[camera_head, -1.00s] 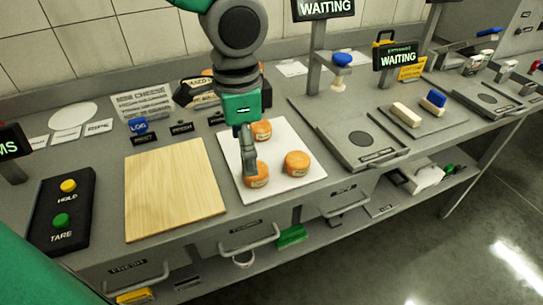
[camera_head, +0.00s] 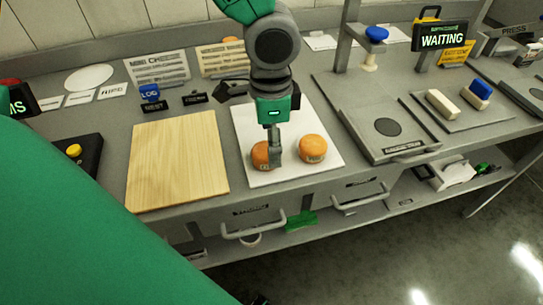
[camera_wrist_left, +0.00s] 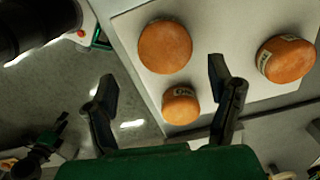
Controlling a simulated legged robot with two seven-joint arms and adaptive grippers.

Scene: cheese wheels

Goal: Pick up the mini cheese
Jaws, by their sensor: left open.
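In the head view, two orange cheese wheels, a left one (camera_head: 261,155) and a right one (camera_head: 313,148), sit on a white board (camera_head: 310,178). My left gripper (camera_head: 275,155) is above the board, in front of part of the left wheel. The left wrist view shows a smallest, labelled wheel (camera_wrist_left: 180,105), a bigger wheel (camera_wrist_left: 165,47) and another labelled wheel (camera_wrist_left: 286,58). My left gripper (camera_wrist_left: 165,95) is open there, its fingers apart and empty, with the smallest wheel beyond the gap. I cannot match the wheels between views or see any contact.
A wooden board (camera_head: 178,160) lies left of the white board. A grey scale plate (camera_head: 385,120) is to the right, and a tray (camera_head: 480,115) with cream and blue blocks is beyond it. Signs (camera_head: 158,68) stand behind. Drawer handles (camera_head: 255,230) stick out below the counter front.

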